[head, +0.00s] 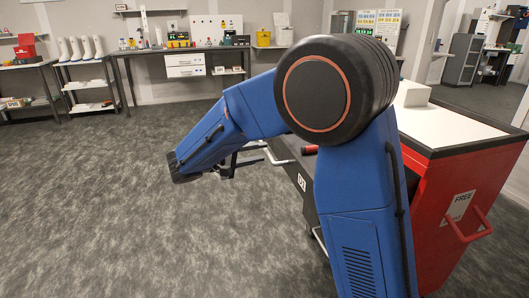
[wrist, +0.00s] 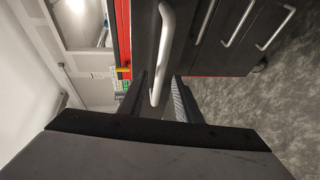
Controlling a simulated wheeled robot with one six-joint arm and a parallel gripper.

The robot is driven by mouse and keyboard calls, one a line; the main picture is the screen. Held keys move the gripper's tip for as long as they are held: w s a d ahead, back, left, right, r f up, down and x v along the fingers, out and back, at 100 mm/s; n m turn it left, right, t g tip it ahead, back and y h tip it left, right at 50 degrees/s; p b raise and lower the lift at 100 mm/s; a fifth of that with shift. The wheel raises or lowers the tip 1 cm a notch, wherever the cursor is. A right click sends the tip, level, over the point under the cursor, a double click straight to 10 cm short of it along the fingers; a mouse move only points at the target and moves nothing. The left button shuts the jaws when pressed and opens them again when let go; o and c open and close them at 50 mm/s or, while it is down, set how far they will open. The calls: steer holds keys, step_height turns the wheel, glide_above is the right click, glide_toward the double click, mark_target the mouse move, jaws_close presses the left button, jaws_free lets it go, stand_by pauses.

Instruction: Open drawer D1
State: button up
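A red cart (head: 445,205) with dark drawer fronts stands at the right in the head view, partly hidden by my blue arm. A drawer front carries a small white label (head: 301,182), too small to read surely. My gripper (head: 226,168) is beside the drawer side of the cart. In the wrist view, a metal bar handle (wrist: 166,45) on a dark front reaches down between the two fingers of my gripper (wrist: 160,98). The fingers are apart with a gap around the handle, so the gripper looks open. Contact with the handle cannot be made out.
More drawer handles (wrist: 238,24) show at the right in the wrist view. A white box (head: 411,93) stands on the cart's pale top (head: 450,130). The grey floor (head: 130,210) left of the cart is clear. Benches (head: 150,50) line the back wall.

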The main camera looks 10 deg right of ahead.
steer(key=v, duration=1.3)
steer(key=shift+a+r, duration=0.2)
steer(key=shift+a, duration=0.1)
steer(key=shift+s, duration=0.15)
